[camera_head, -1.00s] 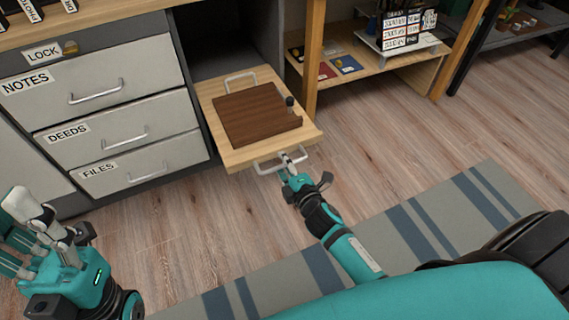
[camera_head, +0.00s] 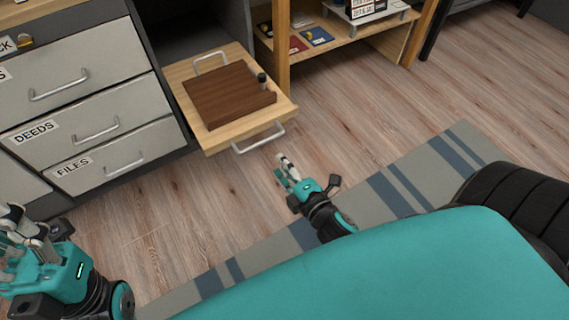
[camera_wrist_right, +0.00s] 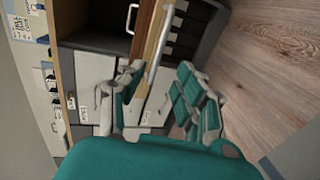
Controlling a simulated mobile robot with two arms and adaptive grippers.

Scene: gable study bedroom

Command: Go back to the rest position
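My right gripper (camera_head: 288,168) is a little in front of the pulled-out wooden tray (camera_head: 222,143) and apart from its front handle (camera_head: 258,138) in the head view. In the right wrist view its two finger groups (camera_wrist_right: 158,100) stand apart with nothing held between them. The handle (camera_wrist_right: 157,45) shows beyond the fingers there. My left gripper (camera_head: 28,250) is at the lower left of the head view, in front of the drawers, with its fingers partly cut off by the picture edge; I see nothing in it.
A dark brown wooden board (camera_head: 225,95) with a small dark knob lies on the tray. Grey drawers (camera_head: 90,135) labelled DEEDS and FILES stand at left. A wooden shelf (camera_head: 345,45) is behind. A striped rug (camera_head: 400,190) lies on open wooden floor.

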